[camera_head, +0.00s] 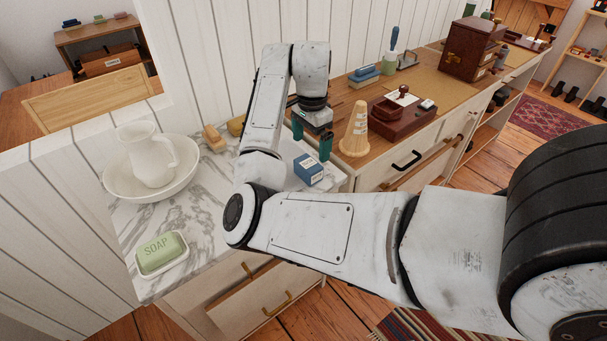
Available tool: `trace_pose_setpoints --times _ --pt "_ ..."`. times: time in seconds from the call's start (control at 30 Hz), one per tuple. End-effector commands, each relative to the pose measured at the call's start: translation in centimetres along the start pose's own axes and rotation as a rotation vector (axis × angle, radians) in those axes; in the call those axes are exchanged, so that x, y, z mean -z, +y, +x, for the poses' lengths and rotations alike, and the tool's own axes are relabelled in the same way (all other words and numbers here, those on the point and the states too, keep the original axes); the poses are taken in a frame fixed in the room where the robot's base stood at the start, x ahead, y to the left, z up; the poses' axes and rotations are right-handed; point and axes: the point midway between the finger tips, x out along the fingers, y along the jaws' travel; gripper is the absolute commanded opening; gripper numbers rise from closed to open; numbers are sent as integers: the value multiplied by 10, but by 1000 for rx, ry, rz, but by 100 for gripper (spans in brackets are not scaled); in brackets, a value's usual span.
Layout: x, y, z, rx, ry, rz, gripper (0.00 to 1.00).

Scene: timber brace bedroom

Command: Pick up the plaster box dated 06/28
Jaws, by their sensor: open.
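A small blue box (308,170) with a white label stands on the marble top, near its right edge. It may be the plaster box, but any date on it is too small to read. My gripper (311,149) has teal fingers spread apart and points down. It is just above and behind the blue box in the picture, with nothing seen between the fingers. I cannot tell the exact gap between fingers and box.
A white jug (148,158) in a basin (181,184), a soap dish (162,262) and a wooden brush (214,138) share the marble top (205,221). A wooden cone (356,132) and a stamp tray (399,122) stand on the right-hand cabinet. My arm hides part of the marble.

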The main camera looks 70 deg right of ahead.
Motion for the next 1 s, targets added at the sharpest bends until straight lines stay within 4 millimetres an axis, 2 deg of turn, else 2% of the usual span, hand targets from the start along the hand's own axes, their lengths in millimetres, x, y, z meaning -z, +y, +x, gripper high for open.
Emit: trace_pose_setpoints --times 0.03,0.1,0.37,0.6,0.7,1.0 --pt "0 0 10 -3 2 -2 100" --pt "0 0 19 -1 3 -3 100" --pt "-1 -2 36 0 1 -4 100" --pt "-4 -5 70 -1 2 -4 100" --pt "-4 -5 78 1 2 -4 100" --pt "-4 -5 81 2 2 -3 98"
